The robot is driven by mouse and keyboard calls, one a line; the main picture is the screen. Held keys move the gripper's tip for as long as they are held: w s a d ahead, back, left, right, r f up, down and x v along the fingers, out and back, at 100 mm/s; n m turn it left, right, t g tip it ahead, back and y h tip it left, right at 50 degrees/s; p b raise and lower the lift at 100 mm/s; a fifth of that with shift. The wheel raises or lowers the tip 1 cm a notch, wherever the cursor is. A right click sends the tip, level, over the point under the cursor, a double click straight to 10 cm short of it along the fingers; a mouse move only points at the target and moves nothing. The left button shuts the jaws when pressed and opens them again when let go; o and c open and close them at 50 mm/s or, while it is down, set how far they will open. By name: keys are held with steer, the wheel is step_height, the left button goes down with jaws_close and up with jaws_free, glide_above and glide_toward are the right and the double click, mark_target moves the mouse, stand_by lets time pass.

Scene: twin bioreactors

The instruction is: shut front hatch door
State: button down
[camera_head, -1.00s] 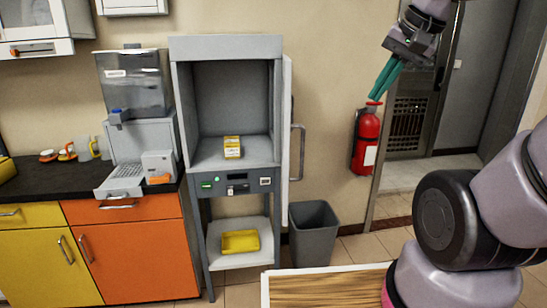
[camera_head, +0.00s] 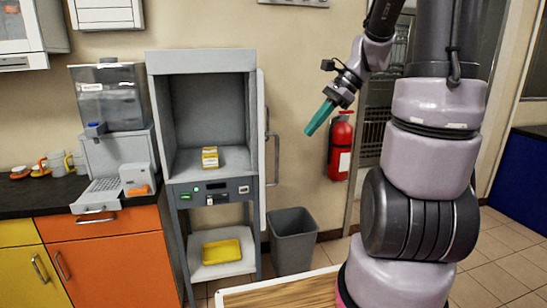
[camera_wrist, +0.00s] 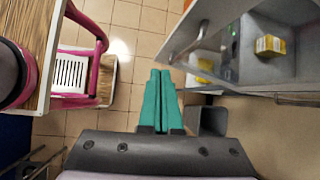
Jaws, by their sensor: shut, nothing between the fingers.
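The front hatch door (camera_head: 262,150) stands wide open on the right side of the grey cabinet (camera_head: 201,60), edge-on in the head view, with a bar handle (camera_head: 273,158) on its right face. In the wrist view the closed fingertips (camera_wrist: 160,75) point toward the floor area left of the door. A yellow box (camera_head: 210,157) stands inside the open chamber.
A grey bin (camera_head: 292,240) stands below right of the door. A red fire extinguisher (camera_head: 341,145) hangs on the wall behind my gripper. A wooden-topped table (camera_head: 285,292) is in front. A yellow tray (camera_head: 222,253) lies on the lower shelf.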

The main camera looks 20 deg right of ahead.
mark_target(276, 156)
steer(key=shift+w+a+f+m+y, duration=0.3)
steer(key=shift+w+a+f+m, duration=0.35)
steer(key=shift+a+f, duration=0.9)
steer(key=shift+w+a+f+m+y, duration=0.35)
steer(key=shift+w+a+f, duration=0.45)
steer(key=shift+a+f, duration=0.7)
steer(key=shift+w+a+f+m+y, duration=0.25)
steer(key=shift+w+a+f+m, duration=0.45)
steer(key=shift+a+f, duration=0.8)
steer(key=shift+d+f, duration=0.1)
steer(key=shift+w, duration=0.1)
